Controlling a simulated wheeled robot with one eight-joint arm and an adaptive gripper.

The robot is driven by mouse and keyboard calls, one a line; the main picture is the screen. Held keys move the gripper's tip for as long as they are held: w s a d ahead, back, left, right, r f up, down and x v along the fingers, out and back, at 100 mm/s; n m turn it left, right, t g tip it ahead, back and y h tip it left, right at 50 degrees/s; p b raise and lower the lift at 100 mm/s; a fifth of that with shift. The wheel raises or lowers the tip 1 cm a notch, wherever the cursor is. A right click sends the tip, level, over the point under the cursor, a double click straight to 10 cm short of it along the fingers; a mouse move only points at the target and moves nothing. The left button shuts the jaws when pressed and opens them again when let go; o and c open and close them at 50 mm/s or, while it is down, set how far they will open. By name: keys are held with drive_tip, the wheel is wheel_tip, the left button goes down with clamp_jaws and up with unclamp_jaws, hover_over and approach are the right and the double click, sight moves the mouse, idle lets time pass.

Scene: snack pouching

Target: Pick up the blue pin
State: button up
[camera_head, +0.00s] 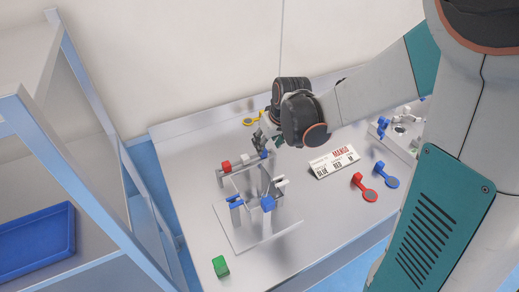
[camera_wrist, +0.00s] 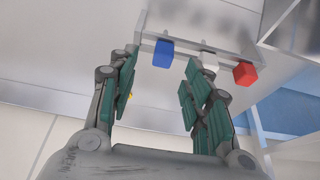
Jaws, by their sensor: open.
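The blue pin (camera_wrist: 163,53) has a square blue head and stands at one end of a grey rack (camera_wrist: 200,35). A white pin (camera_wrist: 208,62) and a red pin (camera_wrist: 243,73) stand along the same rack. My gripper (camera_wrist: 160,62) is open, and the blue pin shows between its fingertips, touching neither finger. In the head view, my gripper (camera_head: 262,142) points down just above the rack's right end. There the blue pin (camera_head: 264,154) is small and partly hidden by the fingers. The red pin (camera_head: 226,166) is at the rack's left end.
A clear-looking fixture with a blue block (camera_head: 267,203) stands in front of the rack. A green block (camera_head: 220,267) lies near the table's front edge. A printed card (camera_head: 333,162), a red scoop (camera_head: 364,187) and a blue scoop (camera_head: 387,175) lie right. A shelf with a blue tray (camera_head: 35,243) is left.

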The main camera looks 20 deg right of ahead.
sight(263, 157)
drive_tip(key=shift+a+b+x, duration=0.2)
drive_tip(key=shift+b+x, duration=0.9)
drive_tip(key=shift+x, duration=1.55)
drive_tip(key=shift+s, duration=0.1)
drive_tip(key=c, duration=1)
